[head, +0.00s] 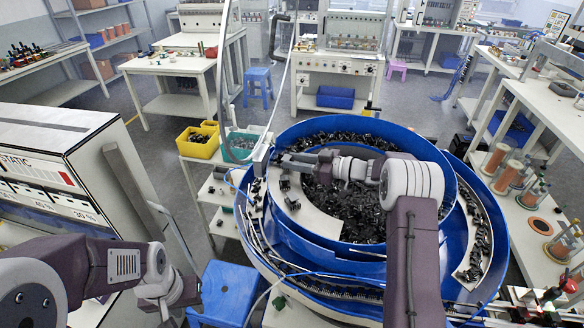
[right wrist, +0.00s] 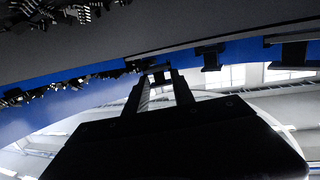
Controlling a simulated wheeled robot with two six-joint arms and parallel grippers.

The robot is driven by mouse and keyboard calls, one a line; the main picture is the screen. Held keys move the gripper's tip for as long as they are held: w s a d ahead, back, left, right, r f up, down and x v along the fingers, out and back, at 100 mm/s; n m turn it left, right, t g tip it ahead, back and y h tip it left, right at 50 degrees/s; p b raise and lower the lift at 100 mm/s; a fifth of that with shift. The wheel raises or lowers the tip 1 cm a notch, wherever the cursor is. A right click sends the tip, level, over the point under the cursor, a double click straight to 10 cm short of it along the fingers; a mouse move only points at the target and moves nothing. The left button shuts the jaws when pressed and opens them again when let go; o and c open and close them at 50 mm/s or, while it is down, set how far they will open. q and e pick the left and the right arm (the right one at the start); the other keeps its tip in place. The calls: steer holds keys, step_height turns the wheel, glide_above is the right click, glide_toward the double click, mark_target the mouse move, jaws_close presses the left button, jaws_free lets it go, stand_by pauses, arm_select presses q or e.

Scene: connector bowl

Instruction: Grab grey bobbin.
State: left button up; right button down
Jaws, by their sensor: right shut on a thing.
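My right gripper (head: 287,160) reaches over the blue bowl's left inner side in the head view. In the right wrist view its two fingers (right wrist: 160,80) are shut on a small dark piece (right wrist: 159,73) at their tips. The piece looks like the bobbin, but it is backlit and I cannot tell its grey colour. Similar dark spool-like pieces (right wrist: 210,58) sit along the rim, to the right of the fingers. In the head view, small dark pieces (head: 292,203) lie below the gripper on the pale track. My left gripper (head: 182,292) is low at the left, apart from the bowl; its jaws are unclear.
The blue bowl (head: 335,262) holds a heap of black connectors (head: 352,205). A blue stool (head: 225,290) stands near my left gripper. A yellow bin (head: 197,143) and a green bin (head: 238,148) are left of the bowl. Copper-coloured spools (head: 508,175) stand on the right table.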

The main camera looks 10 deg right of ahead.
steer(key=r, duration=0.1)
steer(key=r+b, duration=0.1)
steer(key=r, duration=0.1)
steer(key=d+r+b, duration=0.1)
steer(key=r, duration=0.1)
steer(key=shift+s+r, duration=0.25)
steer(key=s+d+b, duration=0.2)
steer(key=s+d, duration=0.1)
steer(key=d, duration=0.5)
steer(key=s+d+b, duration=0.2)
steer(key=s+d, duration=0.2)
steer(key=d, duration=0.5)
